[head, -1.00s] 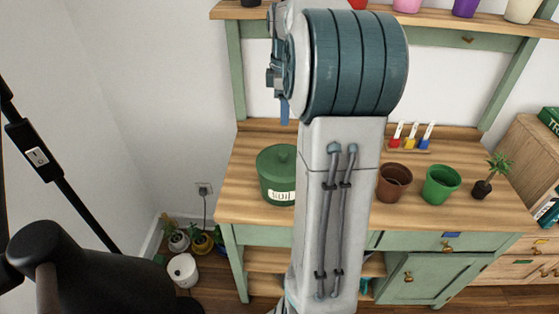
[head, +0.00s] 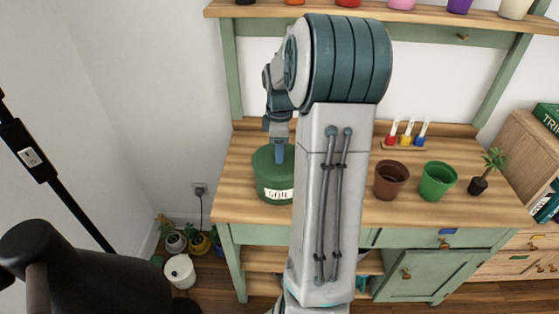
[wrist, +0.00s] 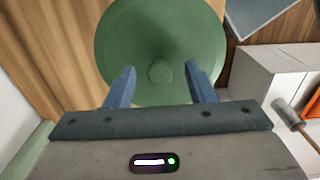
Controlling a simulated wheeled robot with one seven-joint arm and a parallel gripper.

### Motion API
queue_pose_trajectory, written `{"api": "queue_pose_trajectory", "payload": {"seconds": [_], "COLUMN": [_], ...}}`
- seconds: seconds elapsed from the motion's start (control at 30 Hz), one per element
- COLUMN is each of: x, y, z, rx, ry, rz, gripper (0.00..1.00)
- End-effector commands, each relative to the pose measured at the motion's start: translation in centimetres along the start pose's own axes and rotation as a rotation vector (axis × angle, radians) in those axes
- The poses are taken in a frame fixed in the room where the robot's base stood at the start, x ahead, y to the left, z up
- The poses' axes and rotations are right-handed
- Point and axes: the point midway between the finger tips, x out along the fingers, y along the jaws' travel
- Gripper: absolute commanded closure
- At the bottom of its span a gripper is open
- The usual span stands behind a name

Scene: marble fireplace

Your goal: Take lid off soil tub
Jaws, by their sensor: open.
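The green soil tub (head: 273,187) stands upright on the wooden bench, its "SOIL" label facing me. Its round green lid (wrist: 150,40) is on it, with a small knob (wrist: 160,72) in the middle. My gripper (head: 280,157) points down over the lid in the head view. In the wrist view my gripper (wrist: 160,80) is open, with one blue finger on each side of the knob and a gap on both sides. I cannot tell how far the fingertips are above the lid. My arm hides the tub's right edge in the head view.
A brown pot (head: 391,180), a green pot (head: 437,181) and a small plant (head: 487,172) stand to the right on the bench (head: 340,215). A rack of coloured markers (head: 405,138) is behind them. A shelf (head: 430,22) with pots crosses above.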

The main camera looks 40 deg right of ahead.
Motion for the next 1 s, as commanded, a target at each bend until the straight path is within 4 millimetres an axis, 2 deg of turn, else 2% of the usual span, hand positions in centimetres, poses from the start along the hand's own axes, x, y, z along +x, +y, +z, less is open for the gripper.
{"api": "queue_pose_trajectory", "payload": {"seconds": [0.2,0.23,0.4,0.77,0.87,1.0], "x": [0.2,0.2,0.1,-0.4,-1.6,-4.5], "y": [0.0,0.0,0.0,0.0,0.1,0.1], "z": [0.0,0.0,0.0,0.0,0.0,-0.1], "rx": [0.0,0.0,0.0,0.0,0.001,0.0], "ry": [0.0,0.0,0.0,0.0,0.0,0.0], "rz": [0.001,0.001,0.001,0.002,0.006,0.008], "gripper": [0.5,0.53,1.0,1.0,1.0,1.0]}}
